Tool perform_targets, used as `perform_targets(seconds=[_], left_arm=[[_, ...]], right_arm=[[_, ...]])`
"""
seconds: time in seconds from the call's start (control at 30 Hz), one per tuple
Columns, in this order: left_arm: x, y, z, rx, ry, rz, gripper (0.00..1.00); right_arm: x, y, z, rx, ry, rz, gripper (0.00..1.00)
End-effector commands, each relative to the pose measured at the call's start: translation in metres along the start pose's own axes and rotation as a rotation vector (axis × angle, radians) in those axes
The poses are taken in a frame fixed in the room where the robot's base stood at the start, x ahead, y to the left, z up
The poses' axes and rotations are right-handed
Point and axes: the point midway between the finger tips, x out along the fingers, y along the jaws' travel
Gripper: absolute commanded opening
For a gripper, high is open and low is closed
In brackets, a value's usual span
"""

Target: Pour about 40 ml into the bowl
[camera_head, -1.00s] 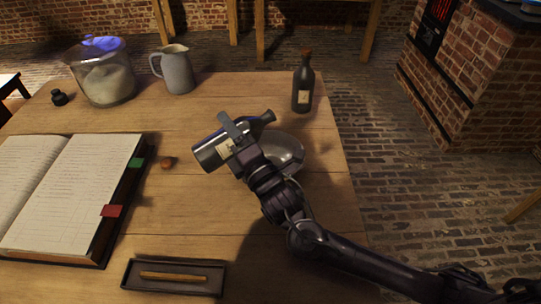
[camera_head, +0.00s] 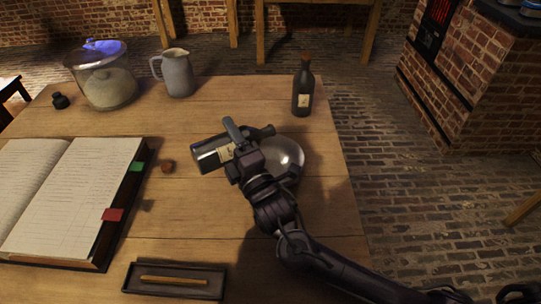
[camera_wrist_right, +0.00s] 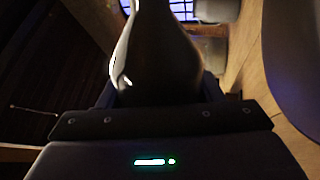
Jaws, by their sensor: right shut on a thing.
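My right gripper (camera_head: 238,140) is shut on a dark bottle (camera_head: 208,155) with a pale label. The bottle lies nearly on its side above the table, its base to the left and its neck to the right. The metal bowl (camera_head: 288,155) stands on the table. The bottle's mouth is over or near the bowl's far rim; I cannot tell exactly. My wrist and forearm hide the bowl's near left part. In the right wrist view the held bottle (camera_wrist_right: 155,50) fills the upper middle. No liquid stream shows. My left gripper is not in view.
A second dark bottle (camera_head: 303,88) stands upright behind the bowl. A grey jug (camera_head: 178,74) and a glass jar (camera_head: 104,82) stand at the back left.

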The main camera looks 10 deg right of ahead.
Motion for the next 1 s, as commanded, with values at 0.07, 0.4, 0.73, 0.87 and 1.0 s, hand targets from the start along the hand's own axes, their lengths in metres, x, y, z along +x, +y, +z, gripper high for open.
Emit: perform_targets(seconds=[0.07,0.4,0.73,0.87,1.0], left_arm=[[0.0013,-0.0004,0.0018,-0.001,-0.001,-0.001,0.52],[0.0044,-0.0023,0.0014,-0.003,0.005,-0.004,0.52],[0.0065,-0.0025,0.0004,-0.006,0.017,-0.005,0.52],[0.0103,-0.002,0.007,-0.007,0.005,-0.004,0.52],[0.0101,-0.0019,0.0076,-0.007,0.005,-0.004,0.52]], right_arm=[[0.0004,0.0016,0.0005,0.011,-0.004,0.003,0.25],[0.0001,0.0013,0.0009,0.056,-0.016,0.003,0.25],[-0.0007,0.0012,-0.0005,0.102,-0.028,0.003,0.25],[-0.0009,0.001,-0.0012,0.108,-0.03,0.003,0.25],[-0.0013,0.0011,-0.0028,0.111,-0.03,0.003,0.25]])
